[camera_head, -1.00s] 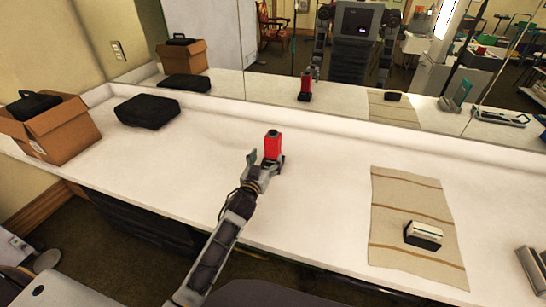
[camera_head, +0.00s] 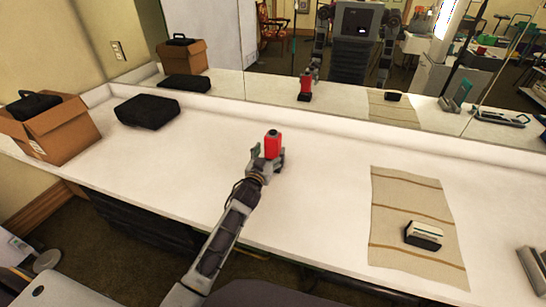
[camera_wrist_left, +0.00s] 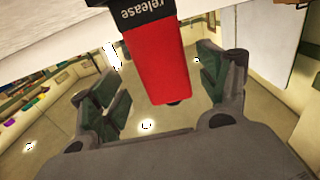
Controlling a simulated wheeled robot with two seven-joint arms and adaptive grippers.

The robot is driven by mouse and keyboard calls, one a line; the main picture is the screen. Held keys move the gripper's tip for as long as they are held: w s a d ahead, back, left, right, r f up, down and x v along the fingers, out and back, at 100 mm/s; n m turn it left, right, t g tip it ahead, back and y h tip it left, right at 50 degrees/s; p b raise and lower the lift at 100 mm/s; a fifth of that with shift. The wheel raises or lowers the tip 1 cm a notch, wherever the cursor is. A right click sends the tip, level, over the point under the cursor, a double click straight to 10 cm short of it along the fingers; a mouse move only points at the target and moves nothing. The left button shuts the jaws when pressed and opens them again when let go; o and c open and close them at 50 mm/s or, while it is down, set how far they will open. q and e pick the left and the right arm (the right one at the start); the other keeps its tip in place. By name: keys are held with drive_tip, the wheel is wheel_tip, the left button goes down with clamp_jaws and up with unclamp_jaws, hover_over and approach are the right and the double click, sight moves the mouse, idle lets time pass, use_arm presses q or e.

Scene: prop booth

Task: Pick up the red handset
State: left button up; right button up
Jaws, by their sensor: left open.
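The red handset (camera_head: 272,145) stands upright on the white counter, with a dark top and a dark base. My left gripper (camera_head: 268,154) is at the handset, its fingers on either side of it. In the left wrist view the handset (camera_wrist_left: 157,62) appears upside down, with a black part marked "release" at its base. There the left gripper's green-padded fingers (camera_wrist_left: 155,90) are spread, with gaps between them and the handset. The handset's lower part is hidden behind the gripper in the head view. My right gripper is not seen directly on the counter.
A striped cloth (camera_head: 400,195) with a white and black box (camera_head: 424,235) lies to the right. A black case (camera_head: 147,111) and a cardboard box (camera_head: 62,135) stand at the left. A mirror (camera_head: 340,90) runs behind the counter. The counter between case and handset is clear.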

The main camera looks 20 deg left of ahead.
sight(271, 149)
use_arm(q)
drive_tip(key=shift+w, duration=0.1)
drive_tip(key=shift+w+a, duration=0.1)
drive_tip(key=shift+w, duration=2.4)
clamp_jaws()
